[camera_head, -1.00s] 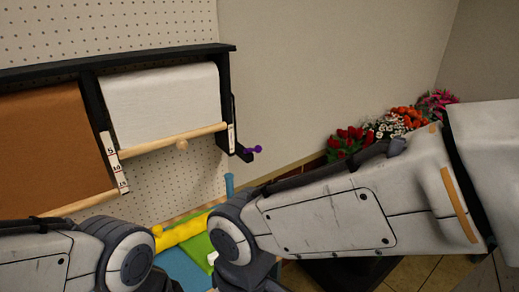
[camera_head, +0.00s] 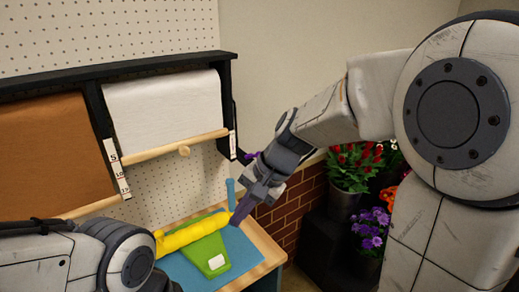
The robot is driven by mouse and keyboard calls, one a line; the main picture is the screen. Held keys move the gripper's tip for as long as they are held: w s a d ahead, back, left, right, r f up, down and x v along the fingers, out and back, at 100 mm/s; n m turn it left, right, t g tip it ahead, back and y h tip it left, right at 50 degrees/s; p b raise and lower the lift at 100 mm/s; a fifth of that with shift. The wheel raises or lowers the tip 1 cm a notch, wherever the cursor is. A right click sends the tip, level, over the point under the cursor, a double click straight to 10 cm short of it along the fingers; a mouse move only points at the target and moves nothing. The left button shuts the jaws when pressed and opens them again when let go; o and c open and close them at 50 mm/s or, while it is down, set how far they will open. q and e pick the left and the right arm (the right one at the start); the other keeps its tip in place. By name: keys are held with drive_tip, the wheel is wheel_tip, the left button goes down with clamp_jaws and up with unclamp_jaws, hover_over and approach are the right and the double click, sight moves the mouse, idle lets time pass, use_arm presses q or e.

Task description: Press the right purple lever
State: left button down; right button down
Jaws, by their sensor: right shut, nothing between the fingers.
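The right purple lever (camera_head: 250,155) sits at the right end of the black paper-roll rack, beside the white roll. Only a small part of it shows; my right wrist covers the rest. My right gripper (camera_head: 238,215) points down and to the left, with its fingertips well below the lever in the picture. It is shut and empty. I cannot tell whether my wrist touches the lever. My left arm shows at the lower left, but its gripper is not in view.
The black rack (camera_head: 60,68) holds a white paper roll (camera_head: 165,105) and a brown one (camera_head: 50,150). Below, a yellow roll (camera_head: 195,232) and a green item (camera_head: 210,257) lie on a blue mat (camera_head: 245,256). Potted flowers (camera_head: 352,165) stand at the right.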

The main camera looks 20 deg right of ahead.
sight(255, 156)
drive_tip(key=w+d+r+m+t, duration=0.2)
drive_tip(key=w+d+m, duration=0.2)
drive_tip(key=d, duration=0.3)
drive_tip(key=w+d+r+m+t, duration=0.2)
drive_tip(key=w+d+m, duration=0.1)
drive_tip(key=d, duration=0.5)
drive_tip(key=w+d+r+m+t+p, duration=0.1)
drive_tip(key=w+d+r+m+t, duration=0.1)
drive_tip(key=w+d+m, duration=0.2)
drive_tip(key=d+m, duration=0.1)
drive_tip(key=d, duration=0.2)
drive_tip(key=shift+w+d+r+t, duration=0.15)
drive_tip(key=shift+w+t, duration=0.15)
drive_tip(key=shift+w, duration=0.05)
drive_tip(key=w+a+f+p, duration=0.4)
drive_tip(key=w+a+f, duration=0.1)
drive_tip(key=w+a, duration=0.2)
drive_tip(key=shift+a+p, duration=0.4)
drive_tip(key=shift+a, duration=0.05)
